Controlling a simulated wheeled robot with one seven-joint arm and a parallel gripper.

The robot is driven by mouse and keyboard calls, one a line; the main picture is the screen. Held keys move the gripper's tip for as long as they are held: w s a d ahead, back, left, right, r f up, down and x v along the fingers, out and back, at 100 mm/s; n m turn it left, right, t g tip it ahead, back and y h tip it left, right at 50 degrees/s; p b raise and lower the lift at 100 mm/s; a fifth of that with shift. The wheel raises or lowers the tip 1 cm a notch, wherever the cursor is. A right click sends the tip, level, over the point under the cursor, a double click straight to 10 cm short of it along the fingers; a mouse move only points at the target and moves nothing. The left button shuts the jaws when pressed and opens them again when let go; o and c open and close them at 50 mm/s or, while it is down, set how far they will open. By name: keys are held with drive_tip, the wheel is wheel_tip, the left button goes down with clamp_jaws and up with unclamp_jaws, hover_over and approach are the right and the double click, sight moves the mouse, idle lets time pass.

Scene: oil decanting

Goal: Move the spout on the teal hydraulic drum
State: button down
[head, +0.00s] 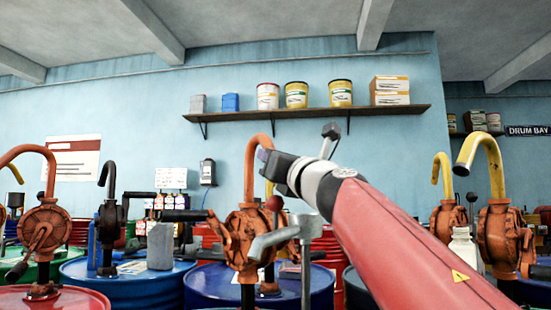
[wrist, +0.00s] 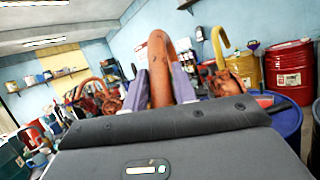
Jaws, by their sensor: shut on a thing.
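An orange curved spout (head: 250,160) rises from a rusty orange hand pump (head: 240,240) in the middle of the head view. My gripper (head: 264,156) is at the spout's upper part, beside the bend. In the wrist view, the two purple-grey fingers (wrist: 162,86) stand on either side of the orange spout (wrist: 158,60) and are shut on it. The pump's lower shaft runs out of the bottom of the head view, so its drum is mostly hidden. I cannot tell a teal drum under it for sure.
Blue drums (head: 140,278) with other pumps stand close by on the left. A grey lever (head: 280,238) is close below my arm. A yellow-spouted pump (head: 497,230) stands at the right. A wall shelf (head: 300,113) with buckets is behind. Space above the spout looks clear.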

drive_tip(key=c, duration=1.1)
unclamp_jaws()
drive_tip(key=shift+b+v, duration=1.45)
drive_tip(key=shift+v, duration=2.45)
